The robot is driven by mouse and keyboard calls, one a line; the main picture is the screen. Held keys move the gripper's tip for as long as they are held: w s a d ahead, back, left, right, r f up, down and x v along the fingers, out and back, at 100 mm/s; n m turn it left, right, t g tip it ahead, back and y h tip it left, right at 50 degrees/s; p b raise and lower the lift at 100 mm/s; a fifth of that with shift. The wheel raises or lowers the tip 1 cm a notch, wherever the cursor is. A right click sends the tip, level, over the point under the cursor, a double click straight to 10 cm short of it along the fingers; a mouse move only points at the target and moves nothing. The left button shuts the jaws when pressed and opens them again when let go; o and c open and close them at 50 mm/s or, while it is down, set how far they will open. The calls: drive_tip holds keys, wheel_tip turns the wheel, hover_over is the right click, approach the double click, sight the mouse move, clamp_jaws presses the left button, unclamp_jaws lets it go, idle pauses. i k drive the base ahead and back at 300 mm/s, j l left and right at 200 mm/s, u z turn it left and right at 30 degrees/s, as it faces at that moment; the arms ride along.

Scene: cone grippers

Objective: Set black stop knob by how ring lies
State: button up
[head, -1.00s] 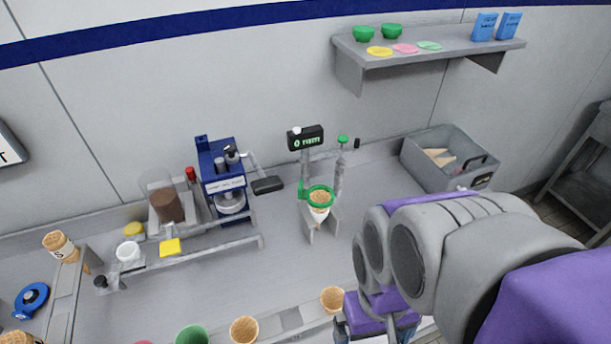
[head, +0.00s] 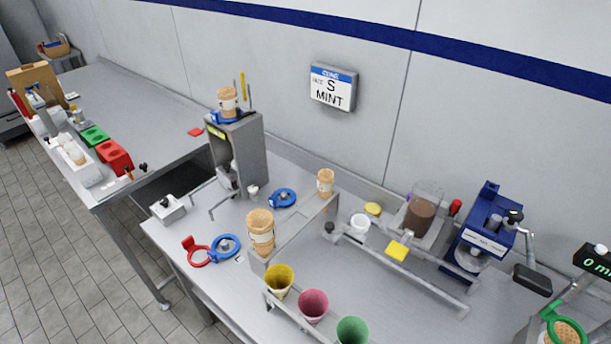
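A small black knob (head: 329,227) stands at the left end of the grey rail on the bench. Another black knob (head: 166,202) sits on a small white block at the bench's left edge. A blue ring (head: 226,248) and a red ring (head: 195,250) lie side by side near the front left edge. Another blue ring (head: 283,198) lies flat farther back. A blue ring (head: 225,117) is on top of the grey stand around a cone. A green ring (head: 566,330) shows at the lower right with a cone in it. My gripper is not in view.
Colored cups, including a pink one (head: 313,305), stand along the front. A grey stand (head: 240,155) rises at the back. A blue machine (head: 487,232) is at right. A second table (head: 130,110) extends left.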

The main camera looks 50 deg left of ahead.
sight(163, 201)
drive_tip(key=u, duration=2.8)
